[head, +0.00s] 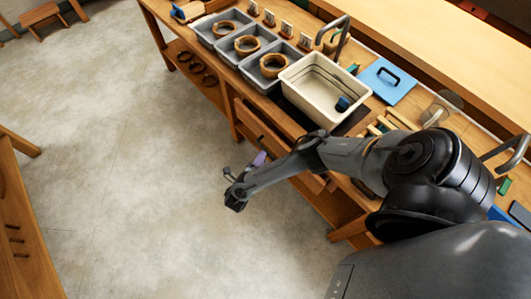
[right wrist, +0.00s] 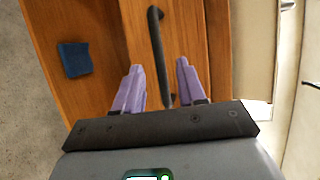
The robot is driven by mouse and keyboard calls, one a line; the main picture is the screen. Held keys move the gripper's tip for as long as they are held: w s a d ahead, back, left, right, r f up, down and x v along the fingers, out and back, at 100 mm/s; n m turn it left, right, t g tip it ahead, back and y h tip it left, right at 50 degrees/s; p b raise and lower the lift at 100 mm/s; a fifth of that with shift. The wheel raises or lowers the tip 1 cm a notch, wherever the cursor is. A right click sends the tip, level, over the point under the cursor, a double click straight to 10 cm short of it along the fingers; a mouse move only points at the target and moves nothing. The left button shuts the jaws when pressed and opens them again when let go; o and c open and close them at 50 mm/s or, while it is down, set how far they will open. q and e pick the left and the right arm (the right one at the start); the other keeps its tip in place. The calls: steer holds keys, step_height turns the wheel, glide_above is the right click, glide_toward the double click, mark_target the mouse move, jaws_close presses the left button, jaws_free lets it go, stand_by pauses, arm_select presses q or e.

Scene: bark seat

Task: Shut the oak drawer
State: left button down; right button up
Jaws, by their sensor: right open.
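The oak drawer (head: 262,130) is in the front of the wooden workbench. In the head view it appears to stand out from the bench front, partly behind my right arm; how far is hard to tell. Its wooden front (right wrist: 195,40) fills the middle of the right wrist view, with a long dark bar handle (right wrist: 156,40). My right gripper (head: 260,158) is in front of the drawer. Its purple fingers (right wrist: 160,66) are open, one on each side of the handle's line, with nothing gripped. Whether they touch the drawer cannot be told. My left gripper is not in view.
On the bench are grey trays (head: 237,57) with wooden rings, a cream basin (head: 300,88) and a blue board (head: 378,80). A blue block (right wrist: 74,60) lies left of the handle in the wrist view. The floor (head: 130,150) before the bench is clear.

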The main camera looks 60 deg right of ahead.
mark_target(266, 150)
steer(key=shift+w+d+f+b, duration=0.15)
steer(key=shift+d+b, duration=0.1)
steer(key=shift+d, duration=0.6)
steer(key=shift+s+d+f+b, duration=0.1)
steer(key=shift+d+f+b, duration=0.15)
steer(key=shift+d, duration=0.6)
steer(key=shift+w+d+f+b, duration=0.1)
steer(key=shift+d+b, duration=0.2)
steer(key=shift+d, duration=0.55)
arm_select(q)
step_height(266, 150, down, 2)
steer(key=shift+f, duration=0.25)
arm_select(e)
jaws_close()
